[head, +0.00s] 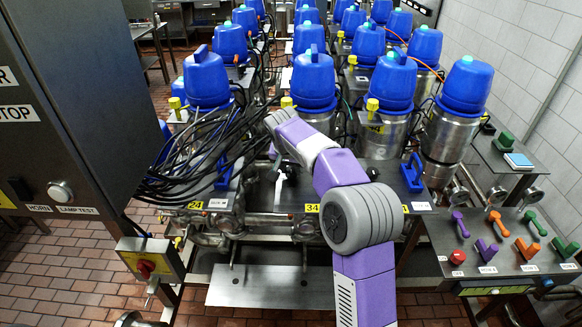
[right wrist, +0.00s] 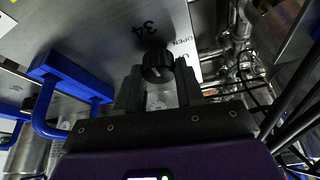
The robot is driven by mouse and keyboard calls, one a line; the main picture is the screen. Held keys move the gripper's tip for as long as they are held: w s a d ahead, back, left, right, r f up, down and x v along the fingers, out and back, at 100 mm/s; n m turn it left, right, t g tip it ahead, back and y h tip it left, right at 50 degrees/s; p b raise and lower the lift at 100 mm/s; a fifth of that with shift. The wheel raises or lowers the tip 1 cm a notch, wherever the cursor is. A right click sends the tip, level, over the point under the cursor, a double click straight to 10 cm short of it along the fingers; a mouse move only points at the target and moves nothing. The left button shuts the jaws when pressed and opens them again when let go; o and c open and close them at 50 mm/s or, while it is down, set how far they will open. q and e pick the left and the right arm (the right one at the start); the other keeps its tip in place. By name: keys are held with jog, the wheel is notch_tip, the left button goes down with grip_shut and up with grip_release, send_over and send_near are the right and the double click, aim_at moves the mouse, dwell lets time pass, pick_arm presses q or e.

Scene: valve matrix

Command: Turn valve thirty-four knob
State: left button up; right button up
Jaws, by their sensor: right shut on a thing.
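In the right wrist view, a round black knob (right wrist: 158,64) with a pale line on its face stands on a grey metal plate (right wrist: 90,40). The plate carries the number 34 and an OPEN label (right wrist: 181,42), both turned in this view. My right gripper (right wrist: 158,82) has its two black fingers on either side of the knob and is shut on it. In the head view, my purple right arm reaches over the valve row, above the yellow 34 tag (head: 312,208), and hides most of the knob area. My left gripper is not in view.
Several blue-capped valves (head: 314,78) stand in rows behind. Black cables (head: 195,150) crowd the left side. A blue handle (right wrist: 75,85) sits beside the gripper. A control panel with coloured levers (head: 497,245) is at right, a dark cabinet (head: 85,100) at left.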

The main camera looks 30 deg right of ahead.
jog(key=shift+r, duration=0.1)
jog(key=n+p, duration=0.1)
jog(key=n, duration=0.1)
jog(key=n+t+y+p, duration=0.1)
jog(key=n, duration=0.1)
jog(key=shift+d+r+n+y, duration=0.1)
jog(key=shift+n+y, duration=0.2)
jog(key=shift+n, duration=0.1)
jog(key=n+y+p, duration=0.1)
jog(key=n+p, duration=0.1)
jog(key=n, duration=0.2)
jog(key=shift+d+y+p, duration=0.1)
jog(key=shift+y+p, duration=0.25)
jog(key=shift+y, duration=0.05)
jog(key=n+y+p, duration=0.1)
jog(key=n, duration=0.2)
jog(key=n+y+p, duration=0.1)
jog(key=n+p, duration=0.1)
jog(key=n, duration=0.1)
jog(key=n+g+y+p, duration=0.1)
jog(key=n+p, duration=0.2)
jog(key=n, duration=0.1)
jog(key=shift+w+n, duration=0.1)
jog(key=shift+n, duration=0.2)
jog(key=shift+g, duration=0.3)
jog(key=o, duration=1)
jog(key=shift+o, duration=0.2)
